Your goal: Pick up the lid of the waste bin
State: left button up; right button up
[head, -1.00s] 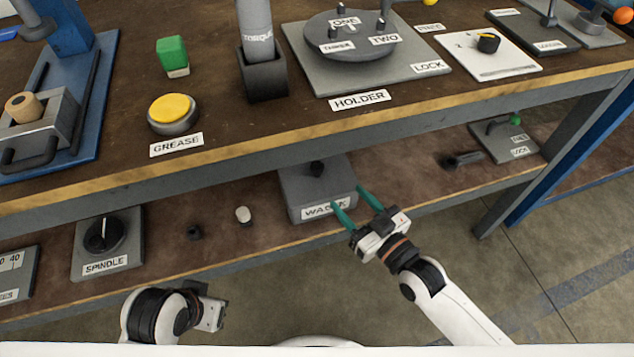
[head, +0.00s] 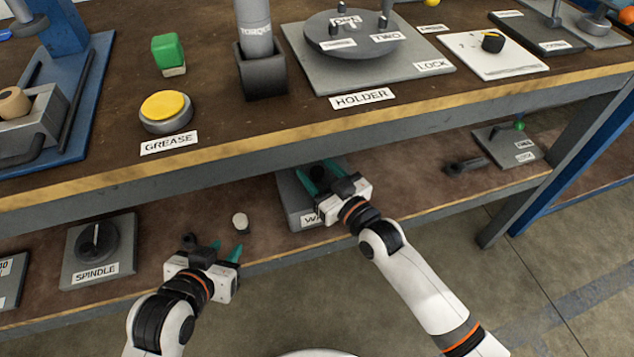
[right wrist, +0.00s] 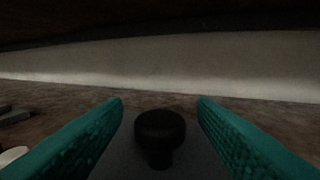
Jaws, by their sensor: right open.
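The waste bin (head: 289,196) is a grey box on the lower shelf, its label partly covered by my right gripper. Its lid carries a black knob (head: 317,172), which also shows in the right wrist view (right wrist: 160,128). My right gripper (head: 322,177) is open over the lid. In the right wrist view the knob stands between the two teal fingers, with a gap on each side. My left gripper (head: 215,250) is at the shelf's front edge, left of the bin. One teal finger shows clearly; its opening is unclear.
A small white piece (head: 240,222) and a dark piece (head: 190,241) lie near my left gripper. The spindle block (head: 97,248) stands further left. The upper shelf's front edge (head: 250,136) overhangs the bin.

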jog(key=shift+w+a, duration=0.2)
jog(key=shift+w, duration=0.1)
jog(key=c, duration=1.1)
jog(key=shift+r, duration=0.2)
